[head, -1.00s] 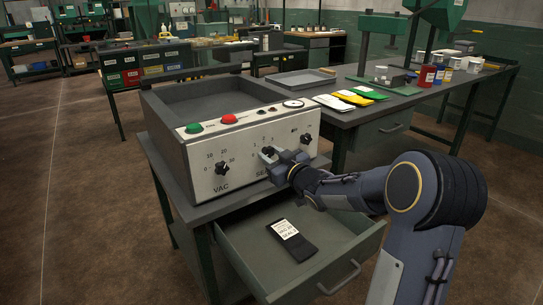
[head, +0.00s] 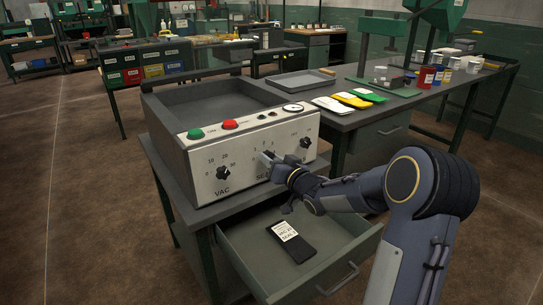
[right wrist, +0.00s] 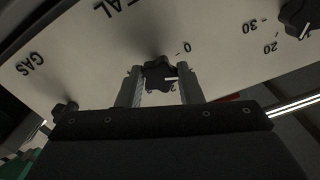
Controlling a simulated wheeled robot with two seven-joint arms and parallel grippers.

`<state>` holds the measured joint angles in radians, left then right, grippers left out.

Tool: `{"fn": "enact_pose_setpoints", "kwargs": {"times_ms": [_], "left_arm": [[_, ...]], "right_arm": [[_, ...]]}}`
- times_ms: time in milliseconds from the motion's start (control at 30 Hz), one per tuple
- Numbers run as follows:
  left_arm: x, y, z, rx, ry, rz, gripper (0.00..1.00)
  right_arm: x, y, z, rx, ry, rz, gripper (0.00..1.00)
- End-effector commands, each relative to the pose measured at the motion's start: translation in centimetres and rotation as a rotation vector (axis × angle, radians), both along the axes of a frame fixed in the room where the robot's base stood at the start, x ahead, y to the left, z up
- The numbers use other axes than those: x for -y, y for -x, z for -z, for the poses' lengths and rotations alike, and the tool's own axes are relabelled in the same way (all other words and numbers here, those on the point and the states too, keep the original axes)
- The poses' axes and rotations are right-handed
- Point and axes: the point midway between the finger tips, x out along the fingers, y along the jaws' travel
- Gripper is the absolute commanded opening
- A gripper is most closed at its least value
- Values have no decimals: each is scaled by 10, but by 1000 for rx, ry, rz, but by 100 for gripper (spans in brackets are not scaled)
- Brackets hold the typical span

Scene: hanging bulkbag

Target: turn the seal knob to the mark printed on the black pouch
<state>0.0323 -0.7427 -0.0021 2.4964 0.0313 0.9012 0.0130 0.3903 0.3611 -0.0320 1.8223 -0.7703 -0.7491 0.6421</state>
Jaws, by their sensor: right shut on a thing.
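In the head view my right gripper (head: 272,162) covers the knob. The black pouch (head: 290,242) lies in the open drawer with a white label. VAC and SEAL lines show on it, but the numbers are too small to read surely. My left gripper is out of view.
The VAC knob (head: 222,172) is left of my gripper and the GAS knob (head: 305,142) is right. A green button (head: 195,134) and red button (head: 230,124) sit above. The open drawer (head: 340,262) juts out below my forearm. Colored pouches (head: 352,99) lie on the bench behind.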

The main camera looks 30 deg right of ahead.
Motion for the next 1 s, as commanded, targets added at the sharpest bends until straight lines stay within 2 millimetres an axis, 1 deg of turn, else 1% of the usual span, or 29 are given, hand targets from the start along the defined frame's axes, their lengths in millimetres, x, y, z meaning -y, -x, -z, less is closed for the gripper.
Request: {"fn": "enact_pose_setpoints", "kwargs": {"times_ms": [33, 1000], "left_arm": [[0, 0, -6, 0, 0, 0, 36], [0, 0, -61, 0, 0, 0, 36]], "right_arm": [[1, 0, -2, -6, -47, 1, 10], [0, 1, -2, -79, -967, 3, 10]]}}
